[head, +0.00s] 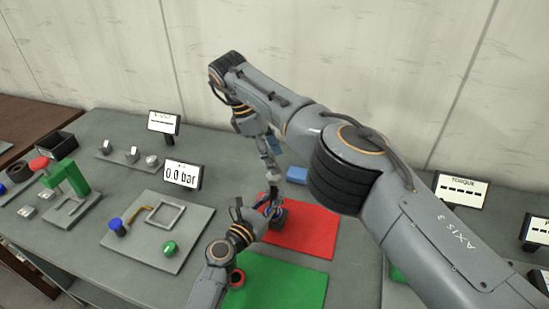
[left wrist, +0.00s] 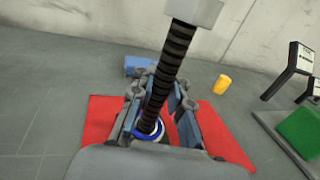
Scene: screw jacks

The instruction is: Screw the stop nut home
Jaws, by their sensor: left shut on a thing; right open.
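The screw jack stands on the red mat (head: 305,232). Its dark threaded rod (left wrist: 170,68) rises upright in the left wrist view, with a blue ring (left wrist: 150,130) around its foot. A light grey block, seemingly the stop nut (left wrist: 195,10), sits high on the rod, cut by the frame edge. My left gripper (head: 270,209) is shut on the jack's dark base (head: 281,218); its fingers (left wrist: 153,115) flank the rod's foot in the left wrist view. My right gripper (head: 277,144) is open, above the jack near the rod's top. Its arm partly hides the area.
A blue block (head: 297,174) lies behind the red mat; a yellow cylinder (left wrist: 221,85) stands farther right in the wrist view. A green mat (head: 280,282) lies in front.

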